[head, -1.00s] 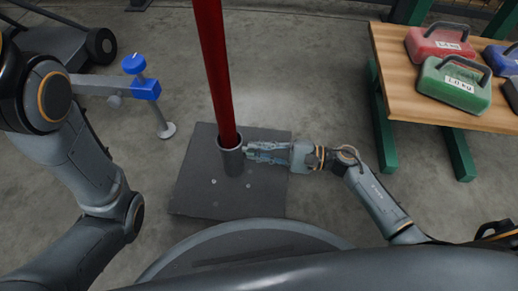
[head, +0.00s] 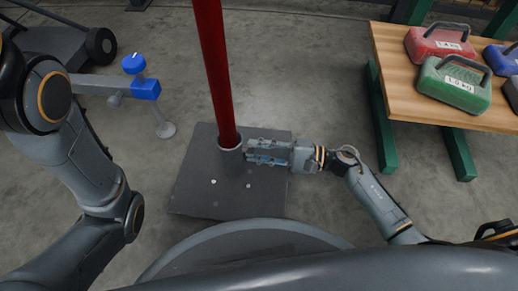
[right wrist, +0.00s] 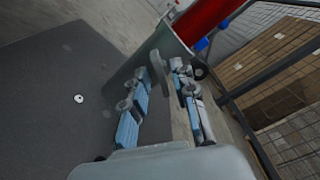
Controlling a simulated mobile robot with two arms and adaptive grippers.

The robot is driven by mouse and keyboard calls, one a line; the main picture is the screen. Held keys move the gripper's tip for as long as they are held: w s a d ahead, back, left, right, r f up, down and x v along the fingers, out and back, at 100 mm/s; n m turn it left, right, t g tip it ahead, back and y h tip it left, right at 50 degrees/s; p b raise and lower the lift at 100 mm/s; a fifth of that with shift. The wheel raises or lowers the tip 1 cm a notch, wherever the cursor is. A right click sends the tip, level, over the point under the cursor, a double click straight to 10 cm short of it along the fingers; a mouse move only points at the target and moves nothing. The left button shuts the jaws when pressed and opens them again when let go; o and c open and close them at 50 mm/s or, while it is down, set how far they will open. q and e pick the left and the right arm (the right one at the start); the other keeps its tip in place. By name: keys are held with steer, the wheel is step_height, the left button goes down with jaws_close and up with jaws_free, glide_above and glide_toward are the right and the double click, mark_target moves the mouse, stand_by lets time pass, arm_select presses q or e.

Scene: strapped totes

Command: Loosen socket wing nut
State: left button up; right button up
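The red pole (head: 214,75) stands in a grey socket (head: 231,158) on a dark base plate (head: 215,200). The right wrist view also shows the red pole (right wrist: 203,18), the socket wall (right wrist: 160,47) and the plate (right wrist: 55,90). My right gripper (head: 248,151) points left at the socket's right side, with its fingertips close to it. In the right wrist view its two blue-padded fingers (right wrist: 165,72) stand apart with a gap between them. My left gripper is out of view.
A stand with a blue knob (head: 134,64) and blue clamp (head: 146,89) is at the left. Bare floor lies between plate and table.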

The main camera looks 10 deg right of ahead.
steer(key=v, duration=1.2)
steer(key=shift+r, duration=0.1)
stand_by(0.4)
